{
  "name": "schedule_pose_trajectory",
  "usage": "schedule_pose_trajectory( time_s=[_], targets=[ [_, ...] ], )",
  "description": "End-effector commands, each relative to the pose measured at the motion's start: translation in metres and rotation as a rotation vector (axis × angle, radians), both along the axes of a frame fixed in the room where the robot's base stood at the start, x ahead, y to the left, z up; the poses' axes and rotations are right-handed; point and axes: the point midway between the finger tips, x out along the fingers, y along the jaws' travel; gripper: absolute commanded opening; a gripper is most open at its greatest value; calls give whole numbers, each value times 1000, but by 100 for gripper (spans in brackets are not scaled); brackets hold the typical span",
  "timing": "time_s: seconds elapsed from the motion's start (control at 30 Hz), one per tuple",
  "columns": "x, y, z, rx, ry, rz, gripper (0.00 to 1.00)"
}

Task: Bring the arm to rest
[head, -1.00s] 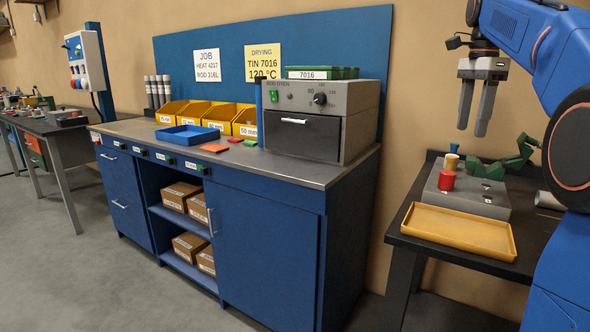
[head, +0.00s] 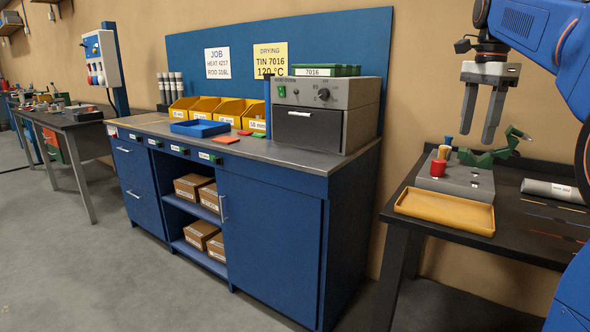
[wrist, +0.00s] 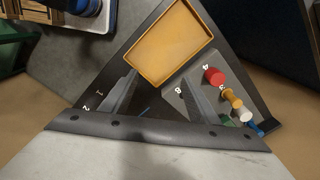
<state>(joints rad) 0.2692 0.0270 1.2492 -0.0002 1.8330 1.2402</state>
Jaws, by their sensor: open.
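My gripper (head: 489,115) hangs in the air at the upper right of the head view, its two grey fingers pointing down and apart, with nothing between them. It is above the right-hand dark table (head: 405,225). In the wrist view, the open fingers (wrist: 155,100) show over the same table, with an empty yellow tray (wrist: 165,40) beyond them. My blue arm reaches in from the right edge of the head view.
On the right table are a yellow tray (head: 445,210), a grey block (head: 455,182) with a red knob (head: 438,168), a green clamp-like tool (head: 490,157) and a grey cylinder (head: 552,190). A blue cabinet bench (head: 270,240) carries a grey oven (head: 315,115). Floor at left is clear.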

Motion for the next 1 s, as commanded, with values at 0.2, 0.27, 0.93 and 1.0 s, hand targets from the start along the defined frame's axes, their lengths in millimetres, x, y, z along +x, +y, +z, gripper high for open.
schedule_pose_trajectory(
  time_s=[0.2,0.27,0.93,1.0],
  targets=[
    [-21,18,-15,-12,-28,123,55],
    [-29,24,-21,-18,-39,168,55],
    [-177,108,-181,-162,-206,949,55],
    [-195,114,-204,-184,-223,1034,55]
  ],
)
